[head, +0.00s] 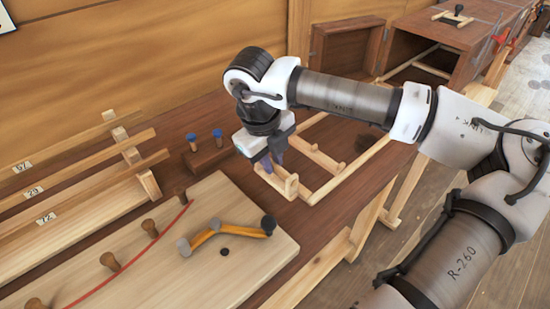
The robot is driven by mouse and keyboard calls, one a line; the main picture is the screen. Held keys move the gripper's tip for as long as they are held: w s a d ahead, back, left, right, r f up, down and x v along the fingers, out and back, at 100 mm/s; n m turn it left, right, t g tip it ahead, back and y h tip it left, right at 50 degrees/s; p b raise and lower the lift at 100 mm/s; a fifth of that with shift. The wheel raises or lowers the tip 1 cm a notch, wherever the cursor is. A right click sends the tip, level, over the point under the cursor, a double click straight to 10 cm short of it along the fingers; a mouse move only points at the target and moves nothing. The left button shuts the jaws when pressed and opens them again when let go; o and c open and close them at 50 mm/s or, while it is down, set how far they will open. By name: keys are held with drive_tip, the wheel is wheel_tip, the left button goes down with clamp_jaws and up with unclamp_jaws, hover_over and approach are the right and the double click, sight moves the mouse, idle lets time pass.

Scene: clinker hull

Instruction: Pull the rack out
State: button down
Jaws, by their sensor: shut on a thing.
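The rack (350,170) is a light wooden frame lying on the brown bench, near the middle of the head view. Its near end has a short bar with an upright rounded peg (291,186). My gripper (269,162) points down at this near end and is shut on it; the contact is partly hidden by the gripper body. My arm hides the rack's far part. Beyond my arm, light wooden rails (412,62) run into an open dark wooden box (455,62). I cannot tell whether they join the rack.
A dark wooden panel (345,52) stands open left of the box. A block with two blue-topped pegs (208,158) is left of my gripper. A pale board (180,255) with pegs and an orange linkage lies in front. Numbered wooden strips (75,170) stand left.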

drive_tip(key=c, duration=1.4)
unclamp_jaws()
drive_tip(key=shift+o, duration=0.2)
wheel_tip(320, 180, up, 14)
drive_tip(key=s+a+b, duration=0.2)
drive_tip(key=shift+f, duration=0.2)
